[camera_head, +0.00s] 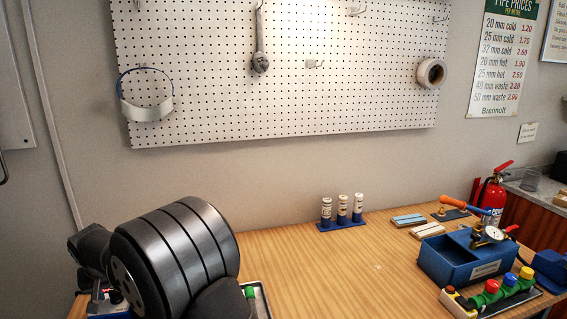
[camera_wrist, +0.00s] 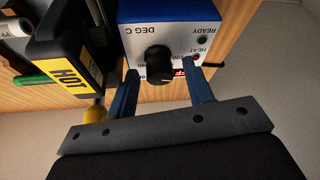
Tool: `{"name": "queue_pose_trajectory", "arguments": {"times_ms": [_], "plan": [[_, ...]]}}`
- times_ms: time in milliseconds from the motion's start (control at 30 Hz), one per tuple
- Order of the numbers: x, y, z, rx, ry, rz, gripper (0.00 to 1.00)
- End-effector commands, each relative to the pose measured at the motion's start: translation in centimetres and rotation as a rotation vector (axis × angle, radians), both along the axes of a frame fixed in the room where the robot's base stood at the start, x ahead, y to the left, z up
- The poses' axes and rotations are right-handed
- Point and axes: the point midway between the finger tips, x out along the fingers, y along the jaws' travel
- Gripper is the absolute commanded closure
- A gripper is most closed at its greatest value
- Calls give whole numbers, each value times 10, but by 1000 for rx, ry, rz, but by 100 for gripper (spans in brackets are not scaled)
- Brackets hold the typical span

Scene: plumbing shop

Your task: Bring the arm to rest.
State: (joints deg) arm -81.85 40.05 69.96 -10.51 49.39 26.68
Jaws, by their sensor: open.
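My gripper (camera_wrist: 164,74) shows in the wrist view with its two blue fingers spread apart and nothing held between them. Beyond the fingertips is a blue control box (camera_wrist: 170,10) with a white front marked DEG C, READY and HEAT. Its black knob (camera_wrist: 158,60) appears between the fingers; I cannot tell the gap to them. In the head view my dark arm fills the lower left, and my gripper is not seen there.
A black part with a yellow HOT label (camera_wrist: 70,62) is left of the fingers. On the wooden table (camera_head: 330,272) stand several bottles on a blue rack (camera_head: 342,225), a blue test pump (camera_head: 460,262) and a coloured valve set (camera_head: 490,297). The table's middle is clear.

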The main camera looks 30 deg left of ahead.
Motion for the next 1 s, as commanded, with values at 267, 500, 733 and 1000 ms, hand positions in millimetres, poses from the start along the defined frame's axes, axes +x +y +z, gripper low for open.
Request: {"name": "queue_pose_trajectory", "arguments": {"times_ms": [267,500,733,1000], "plan": [[-1,1,0,0,-1,-168,53],[-2,2,0,1,-2,-326,53],[-2,3,-1,0,-2,-492,53],[-3,4,0,1,-1,-698,53]]}}
